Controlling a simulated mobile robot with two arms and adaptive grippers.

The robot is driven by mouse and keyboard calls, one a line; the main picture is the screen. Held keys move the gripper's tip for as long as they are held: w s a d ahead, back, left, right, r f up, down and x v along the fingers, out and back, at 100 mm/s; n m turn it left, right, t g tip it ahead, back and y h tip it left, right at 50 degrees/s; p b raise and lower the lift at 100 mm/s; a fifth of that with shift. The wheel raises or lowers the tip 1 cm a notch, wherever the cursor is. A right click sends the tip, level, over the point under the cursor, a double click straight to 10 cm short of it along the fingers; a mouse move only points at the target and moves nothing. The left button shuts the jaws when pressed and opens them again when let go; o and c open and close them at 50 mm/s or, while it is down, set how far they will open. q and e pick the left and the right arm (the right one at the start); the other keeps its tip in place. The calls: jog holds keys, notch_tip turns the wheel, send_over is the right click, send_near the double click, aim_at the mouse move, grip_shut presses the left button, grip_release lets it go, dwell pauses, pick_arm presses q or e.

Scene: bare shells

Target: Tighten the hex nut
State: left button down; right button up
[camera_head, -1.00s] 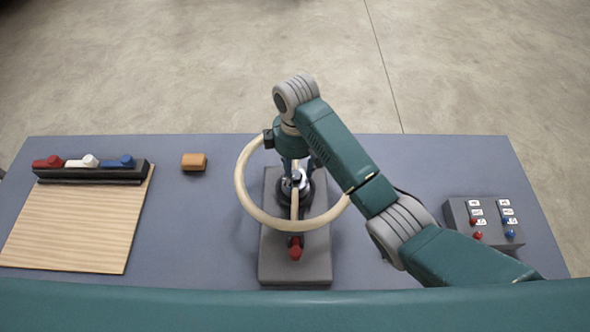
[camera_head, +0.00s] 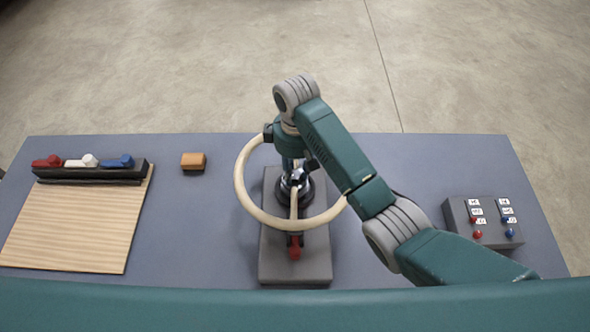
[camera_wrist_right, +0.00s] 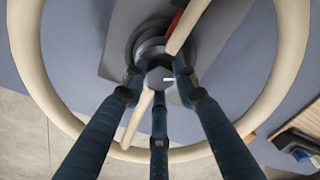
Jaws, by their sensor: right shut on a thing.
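The hex nut (camera_wrist_right: 160,76) shows in the right wrist view as a grey piece with a white mark, at the centre of a dark round mount. My right gripper (camera_head: 297,180) points down over the grey base plate (camera_head: 297,270). Its three fingers (camera_wrist_right: 158,82) are closed around the nut. In the head view, the fingers and wrist largely hide the nut. A large cream ring (camera_head: 250,208) with cream spokes surrounds the fingers, and it also fills the wrist view (camera_wrist_right: 288,60). My left gripper is out of view.
A red knob (camera_head: 295,253) sits at the plate's near end. An orange-brown block (camera_head: 193,161) lies left of it. A wooden board (camera_head: 75,225) and a dark rack (camera_head: 90,176) with red, white and blue pieces lie far left. A grey switch box (camera_head: 487,236) stands right.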

aim_at(295, 172)
jog(key=o, duration=1.1)
jog(key=shift+o, duration=0.2)
jog(key=shift+r, duration=0.1)
jog(key=r, duration=0.8)
jog(key=shift+w+r, duration=0.2)
jog(key=shift+w, duration=0.1)
jog(key=shift+s+r, duration=0.2)
jog(key=shift+r, duration=1.6)
jog(key=shift+w, duration=0.1)
